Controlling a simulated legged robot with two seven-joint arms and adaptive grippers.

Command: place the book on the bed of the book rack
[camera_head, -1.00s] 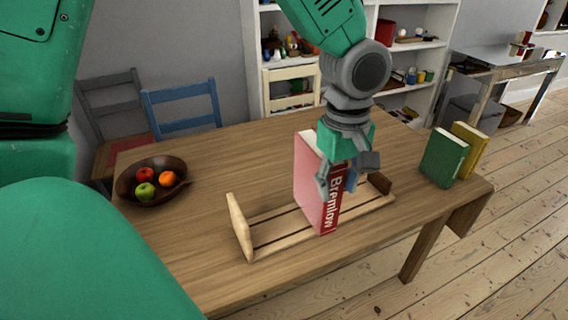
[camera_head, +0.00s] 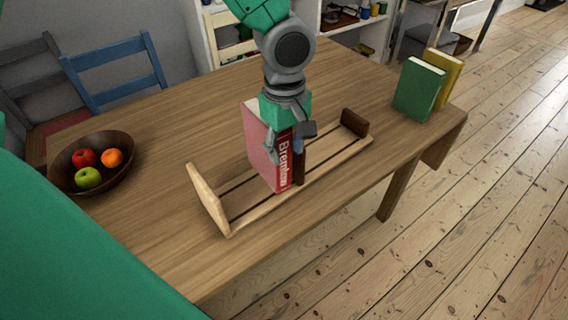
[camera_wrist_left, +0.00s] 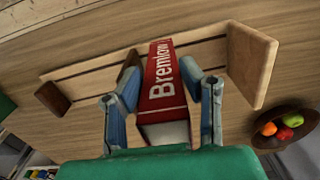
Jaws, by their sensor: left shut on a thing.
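The red book (camera_head: 262,150), with "Bremlow" on its spine, stands upright at the middle of the wooden book rack (camera_head: 208,198). My left gripper (camera_head: 286,146) is above it, shut on the book with one finger on each side. The left wrist view shows the spine (camera_wrist_left: 162,78) between the fingers (camera_wrist_left: 163,98). The book's lower edge is at the slatted bed; I cannot tell whether it rests on it. A dark brown upright piece (camera_head: 299,168) is close beside the book. My right gripper is not in view.
A dark bowl of fruit (camera_head: 121,178) stands on the table's left. Green (camera_head: 418,90) and yellow (camera_head: 447,72) books stand at the right end. A blue chair (camera_head: 112,72) is behind the table. The tabletop around the rack is mostly clear.

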